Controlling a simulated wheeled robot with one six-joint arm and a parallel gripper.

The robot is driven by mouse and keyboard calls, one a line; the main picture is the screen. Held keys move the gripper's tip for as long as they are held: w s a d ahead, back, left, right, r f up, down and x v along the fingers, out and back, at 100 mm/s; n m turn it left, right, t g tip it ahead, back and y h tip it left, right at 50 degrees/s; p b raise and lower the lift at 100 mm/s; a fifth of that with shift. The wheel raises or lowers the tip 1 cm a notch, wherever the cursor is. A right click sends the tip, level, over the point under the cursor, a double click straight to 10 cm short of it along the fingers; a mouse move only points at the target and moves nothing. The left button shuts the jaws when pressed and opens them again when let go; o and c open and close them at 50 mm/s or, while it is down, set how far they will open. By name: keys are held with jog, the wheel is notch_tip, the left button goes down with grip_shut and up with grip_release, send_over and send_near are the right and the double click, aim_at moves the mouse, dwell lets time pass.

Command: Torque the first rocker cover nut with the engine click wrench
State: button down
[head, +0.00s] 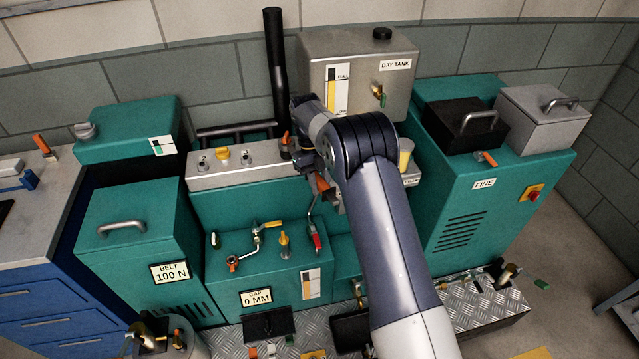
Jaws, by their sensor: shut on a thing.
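The rocker cover (235,172) is a long pale grey box on the teal engine block. Small nuts or fittings stand on its top: a grey one at the left (203,163), a yellow one (222,154) and another grey one (245,158). I cannot tell which is the first. My gripper (303,160) is at the cover's right end, low over it and partly hidden by my own wrist. It is shut on an orange-and-dark tool, seemingly the click wrench (320,184). Whether the tool touches a nut is hidden.
A grey day tank (345,70) and a black upright pipe (275,65) stand behind the cover. A teal box marked "FINE" (500,200) is at the right. A red-handled lever (317,241) is below my gripper. Teal cabinets (140,235) and a bench (45,215) are at the left.

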jog(key=shift+w+d+n+h, duration=0.15)
jog(key=shift+w+d+n, duration=0.3)
jog(key=shift+d, duration=0.25)
jog(key=shift+w+d+n+h, duration=0.15)
jog(key=shift+w+d+n, duration=0.3)
jog(key=shift+d, duration=0.25)
jog(key=shift+w+d+n+t+p, duration=0.4)
jog(key=shift+w+d+n, duration=0.6)
jog(key=shift+w+d, duration=0.25)
jog(key=shift+h, duration=0.3)
jog(key=w+d+n, duration=0.2)
jog(key=shift+w+d+t, duration=0.1)
jog(key=shift+w+t, duration=0.2)
